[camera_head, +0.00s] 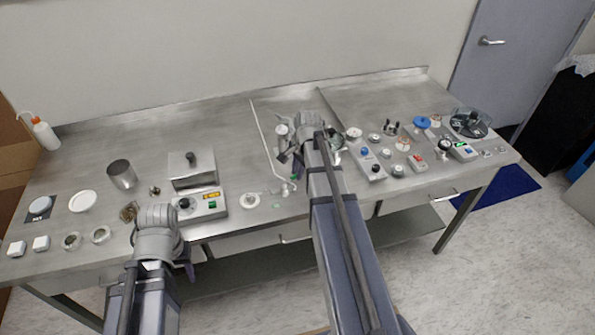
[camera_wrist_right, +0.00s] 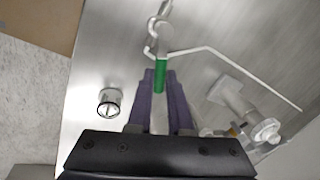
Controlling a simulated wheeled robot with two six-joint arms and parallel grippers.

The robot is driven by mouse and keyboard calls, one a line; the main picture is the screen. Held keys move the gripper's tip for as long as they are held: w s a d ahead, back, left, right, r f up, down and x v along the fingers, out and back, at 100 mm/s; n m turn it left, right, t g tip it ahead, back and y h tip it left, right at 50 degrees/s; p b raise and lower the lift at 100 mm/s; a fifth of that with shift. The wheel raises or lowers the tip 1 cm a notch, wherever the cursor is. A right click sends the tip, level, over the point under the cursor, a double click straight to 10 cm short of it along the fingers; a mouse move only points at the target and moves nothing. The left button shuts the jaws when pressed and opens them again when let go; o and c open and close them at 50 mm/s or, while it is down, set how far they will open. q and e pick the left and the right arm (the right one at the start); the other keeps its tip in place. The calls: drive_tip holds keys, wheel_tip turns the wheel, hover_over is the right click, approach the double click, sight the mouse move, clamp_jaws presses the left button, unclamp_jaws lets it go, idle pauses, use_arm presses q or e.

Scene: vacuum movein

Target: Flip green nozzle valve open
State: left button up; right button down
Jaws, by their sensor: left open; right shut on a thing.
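The green valve handle (camera_wrist_right: 160,76) sits between the fingertips of my right gripper (camera_wrist_right: 160,88) in the right wrist view, and the fingers are shut on it. The handle joins a white nozzle fitting (camera_wrist_right: 162,48) with a thin bent tube. In the head view my right gripper (camera_head: 297,167) is mostly hidden by its own arm, at the middle of the steel table (camera_head: 240,125). A small part of the green valve (camera_head: 293,178) shows beside it. My left gripper (camera_head: 187,266) is open, low at the table's front edge, largely hidden by its wrist, and away from the valve.
A hotplate-like device (camera_head: 201,205) and a metal box (camera_head: 192,170) stand left of the valve. A metal beaker (camera_head: 121,174) is further left. Several small devices, one with a blue knob (camera_head: 365,152), crowd the right side. A small glass jar (camera_wrist_right: 109,101) stands near my right gripper.

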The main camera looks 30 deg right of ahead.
idle(0.8)
drive_tip(key=shift+s+m, duration=0.55)
drive_tip(key=shift+m, duration=0.35)
drive_tip(key=m, duration=0.1)
drive_tip(key=s+m+h, duration=0.1)
drive_tip(key=shift+a+m, duration=0.15)
drive_tip(key=shift+m, duration=0.25)
drive_tip(key=c, duration=0.8)
unclamp_jaws()
drive_tip(key=shift+c, duration=0.2)
wheel_tip(320, 180, up, 8)
drive_tip(key=s+p, duration=0.1)
drive_tip(key=p, duration=0.6)
drive_tip(key=shift+s+a+f+p, duration=0.15)
drive_tip(key=shift+s+a+p, duration=0.1)
drive_tip(key=shift+p, duration=0.1)
